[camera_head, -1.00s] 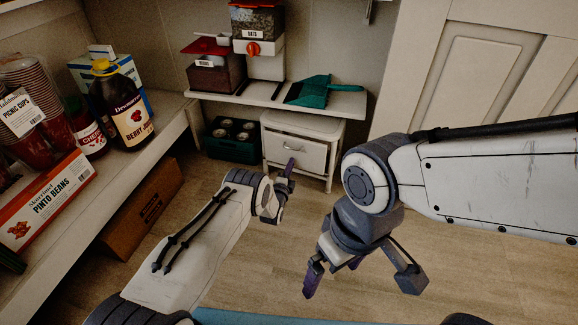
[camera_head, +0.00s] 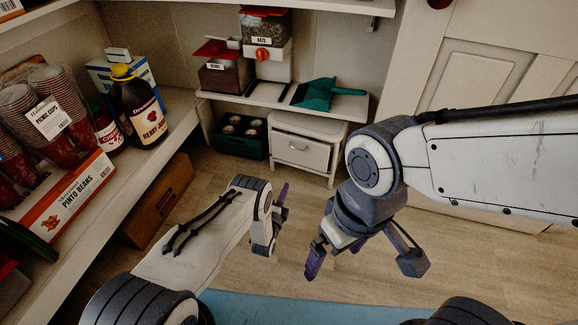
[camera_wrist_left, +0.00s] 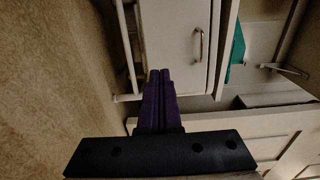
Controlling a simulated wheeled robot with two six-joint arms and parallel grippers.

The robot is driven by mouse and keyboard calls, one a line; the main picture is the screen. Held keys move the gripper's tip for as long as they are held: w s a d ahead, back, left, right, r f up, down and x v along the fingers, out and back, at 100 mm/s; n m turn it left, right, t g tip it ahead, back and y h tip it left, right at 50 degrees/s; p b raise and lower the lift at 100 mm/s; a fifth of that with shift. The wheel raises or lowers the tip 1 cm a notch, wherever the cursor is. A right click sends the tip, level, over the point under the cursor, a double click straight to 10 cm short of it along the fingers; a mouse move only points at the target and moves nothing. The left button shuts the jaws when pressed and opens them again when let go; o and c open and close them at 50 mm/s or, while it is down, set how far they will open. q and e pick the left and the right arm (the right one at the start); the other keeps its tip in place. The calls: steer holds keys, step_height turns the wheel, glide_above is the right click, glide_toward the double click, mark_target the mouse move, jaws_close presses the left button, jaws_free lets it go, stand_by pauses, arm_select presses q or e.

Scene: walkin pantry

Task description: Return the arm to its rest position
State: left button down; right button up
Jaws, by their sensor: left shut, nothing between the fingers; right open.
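My left arm (camera_head: 205,235) reaches in from the lower left in the head view. Its gripper (camera_head: 282,196) is at the arm's far end, over the floor in front of the white cabinet. In the left wrist view its purple fingers (camera_wrist_left: 160,95) lie together, shut with nothing between them, pointing toward the cabinet front (camera_wrist_left: 180,45). My right arm (camera_head: 480,155) comes in from the right. Its gripper (camera_head: 333,262) hangs down over the floor with its fingers apart and nothing visible in them.
A white cabinet (camera_head: 300,152) with a drawer stands at the back, beside a dark green crate (camera_head: 240,148) of cans. A teal dustpan (camera_head: 318,94) lies on the low back shelf. The left shelf holds a juice bottle (camera_head: 138,108), picnic cups and a pinto beans box (camera_head: 65,205). A blue mat (camera_head: 300,306) is in front.

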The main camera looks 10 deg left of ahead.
arm_select(q)
steer(key=w+d+r+n+g+p, duration=0.25)
steer(key=d+r, duration=0.35)
steer(key=r, duration=0.5)
steer(key=w+d+r+n+g+p, duration=0.15)
steer(key=d+r+g, duration=0.35)
steer(key=r, duration=0.6)
steer(key=s+d+r+n+g+p, duration=0.3)
steer(key=s+r+n, duration=0.1)
steer(key=s+r, duration=0.95)
steer(key=s+a+r+n+g+y+p, duration=0.1)
steer(key=s+a+r+n+g, duration=0.2)
steer(key=s, duration=0.7)
steer(key=s+a+r+g+p, duration=0.1)
steer(key=s+a+r, duration=0.4)
steer(key=s, duration=0.5)
steer(key=s+a+r+n+g+y+p, duration=0.1)
steer(key=s+a+r+n+g+p, duration=0.3)
steer(key=s, duration=0.6)
step_height(320, 180, up, 39)
steer(key=s+d+m+t+p, duration=0.1)
steer(key=m+p, duration=0.1)
steer(key=p, duration=3.3)
steer(key=shift+d+p, duration=0.25)
steer(key=shift+p, duration=0.1)
